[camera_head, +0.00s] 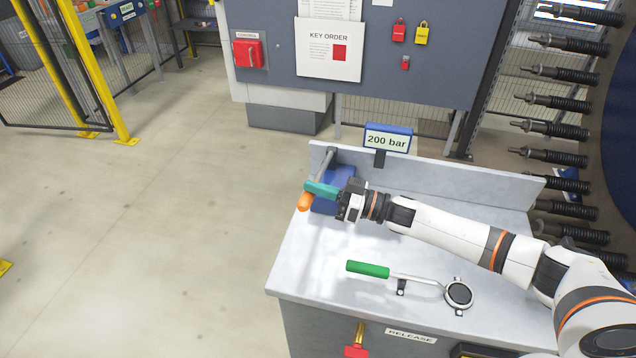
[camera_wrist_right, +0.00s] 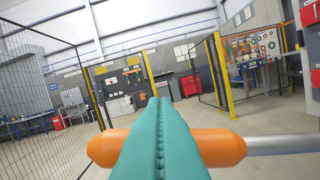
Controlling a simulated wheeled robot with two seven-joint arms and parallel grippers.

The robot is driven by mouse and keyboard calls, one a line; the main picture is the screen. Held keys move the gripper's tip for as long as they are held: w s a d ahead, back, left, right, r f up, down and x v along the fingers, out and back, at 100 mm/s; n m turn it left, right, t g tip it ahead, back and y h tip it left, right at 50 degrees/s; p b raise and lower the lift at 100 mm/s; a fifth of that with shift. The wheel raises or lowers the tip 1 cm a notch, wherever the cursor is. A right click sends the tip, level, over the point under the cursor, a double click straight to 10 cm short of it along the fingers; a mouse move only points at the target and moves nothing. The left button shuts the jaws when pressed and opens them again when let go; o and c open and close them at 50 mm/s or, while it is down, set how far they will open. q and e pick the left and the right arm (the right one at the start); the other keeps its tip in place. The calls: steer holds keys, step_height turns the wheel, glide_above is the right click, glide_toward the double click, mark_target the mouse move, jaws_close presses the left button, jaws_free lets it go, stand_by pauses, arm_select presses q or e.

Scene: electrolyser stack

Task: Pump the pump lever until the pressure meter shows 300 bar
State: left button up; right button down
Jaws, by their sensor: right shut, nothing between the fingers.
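The pressure meter (camera_head: 387,140), a blue-framed display at the back of the bench, reads "200 bar". The pump lever (camera_head: 304,201) has an orange grip and a grey rod, by the blue pump body (camera_head: 335,182) at the bench's back left. My right gripper (camera_head: 310,187) has teal fingers and lies across the orange grip. In the right wrist view the closed fingers (camera_wrist_right: 159,103) meet along a seam, and the orange grip (camera_wrist_right: 220,148) shows on both sides of them. Nothing is held between them; whether they touch the grip, I cannot tell. My left gripper is not in view.
A green-handled wrench-like tool (camera_head: 368,269) lies on the grey bench (camera_head: 310,262). A red-handled release valve (camera_head: 356,350) is on the bench front. A cabinet with a key order sign (camera_head: 329,50) stands behind. Free floor (camera_head: 150,230) lies to the left.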

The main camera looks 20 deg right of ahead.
steer(key=shift+f, duration=0.1)
step_height(320, 180, down, 11)
steer(key=s+n+g+b, duration=0.1)
steer(key=n+b, duration=0.4)
steer(key=b, duration=0.5)
steer(key=shift+s+a+n+y, duration=0.3)
steer(key=shift+s+a+n, duration=0.05)
steer(key=shift+a+n, duration=0.05)
steer(key=shift+f, duration=0.25)
step_height(320, 180, up, 6)
steer(key=f+p, duration=0.1)
steer(key=p, duration=0.4)
steer(key=b+v, duration=0.4)
steer(key=v, duration=0.5)
steer(key=shift+s, duration=0.2)
